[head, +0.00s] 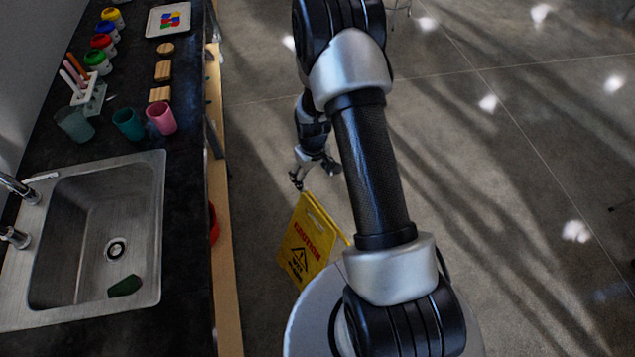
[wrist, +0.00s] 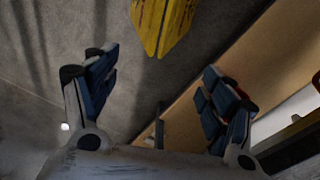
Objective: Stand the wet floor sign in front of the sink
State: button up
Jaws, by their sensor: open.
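The yellow wet floor sign (head: 305,245) stands on the grey floor in the head view, to the right of the counter front and roughly level with the sink. It looks upright with its two panels spread; its lower right is hidden behind my body. The steel sink (head: 150,225) is set in the dark counter at the left. My gripper (head: 315,178) is open and empty, just above the sign's top edge in the picture; whether they touch is unclear. In the wrist view, the sign's yellow end (wrist: 165,22) shows at the top, beyond my spread fingers (wrist: 160,72).
The dark counter (head: 185,250) carries teal and pink cups (head: 160,118), a brush holder, paint jars (head: 97,62), wooden blocks and a tray. A green item (head: 125,286) lies in the sink. A red thing shows under the counter edge. Open floor (head: 520,200) lies to the right.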

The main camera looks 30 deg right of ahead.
jog(key=s+a+r+t, duration=0.1)
jog(key=s+a+r, duration=0.15)
jog(key=r, duration=1.05)
jog(key=s+a+r+t, duration=0.1)
jog(key=a+r, duration=0.2)
jog(key=r, duration=0.9)
jog(key=s+a+r+t, duration=0.1)
jog(key=s+a+r, duration=0.2)
jog(key=s+r, duration=0.3)
jog(key=s+a+r+m, duration=0.1)
jog(key=s+a+r, duration=0.2)
jog(key=s+r, duration=0.4)
jog(key=s, duration=0.7)
jog(key=shift+r+t, duration=0.2)
jog(key=shift+t, duration=0.2)
